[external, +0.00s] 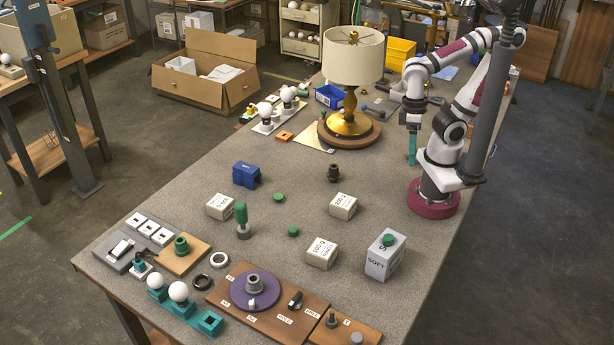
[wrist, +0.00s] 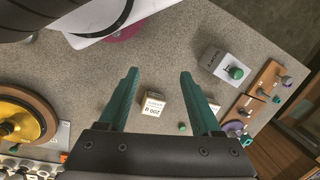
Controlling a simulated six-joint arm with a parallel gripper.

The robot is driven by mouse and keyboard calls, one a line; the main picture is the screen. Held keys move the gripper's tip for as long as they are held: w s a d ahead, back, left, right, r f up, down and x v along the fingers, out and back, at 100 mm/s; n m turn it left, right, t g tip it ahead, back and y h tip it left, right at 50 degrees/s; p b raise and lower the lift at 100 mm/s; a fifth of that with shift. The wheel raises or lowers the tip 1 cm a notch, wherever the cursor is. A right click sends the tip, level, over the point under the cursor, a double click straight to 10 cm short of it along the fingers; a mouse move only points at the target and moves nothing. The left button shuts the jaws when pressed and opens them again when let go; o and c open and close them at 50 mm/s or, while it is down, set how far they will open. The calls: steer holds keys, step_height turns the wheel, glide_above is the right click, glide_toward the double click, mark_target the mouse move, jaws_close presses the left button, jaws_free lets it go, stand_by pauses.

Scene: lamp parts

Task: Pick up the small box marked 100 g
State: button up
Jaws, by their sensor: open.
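The small cream box whose label looks like 100 g (external: 321,253) sits on the grey table between the purple turntable and a taller box. In the wrist view a pale box (wrist: 215,107), probably the same one, is partly hidden behind the right finger. A similar box, seemingly marked 200 g (external: 343,206), stands farther back; it shows between the fingers in the wrist view (wrist: 152,104), well beyond them. My gripper (external: 412,150) has teal fingers pointing down at the table's right side, back from both boxes. In the wrist view (wrist: 158,75) it is open and empty.
A taller grey-white box (external: 386,257) with a green knob stands right of the 100 g box. The purple turntable (external: 255,288) is in front-left. A third small box (external: 219,206), green discs and a dark knob (external: 334,172) are nearby. The lamp (external: 352,85) stands behind.

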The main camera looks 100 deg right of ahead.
mark_target(326, 244)
steer(key=o, duration=0.5)
steer(key=shift+a, duration=0.1)
steer(key=w+a+f+m+y, duration=0.5)
steer(key=w+a+m+y, duration=0.2)
steer(key=w+m+y, duration=0.3)
steer(key=w+d+f+m+t, duration=0.2)
steer(key=f+m+t, duration=0.1)
steer(key=w+d+f+m+t+h, duration=0.1)
steer(key=w+d+f+m+t, duration=0.2)
steer(key=f+m, duration=0.1)
steer(key=w+d+f+m+t, duration=0.2)
steer(key=w+f+m+t, duration=0.1)
steer(key=shift+d+f+h, duration=0.15)
steer(key=shift+d+h, duration=0.1)
steer(key=shift+h, duration=0.05)
steer(key=shift+m, duration=0.4)
steer(key=x, duration=1)
steer(key=shift+w+d+f, duration=0.1)
steer(key=shift+f, duration=0.1)
steer(key=x, duration=0.5)
steer(key=shift+w+a+r, duration=0.25)
steer(key=shift+w+r, duration=0.05)
steer(key=shift+w, duration=0.05)
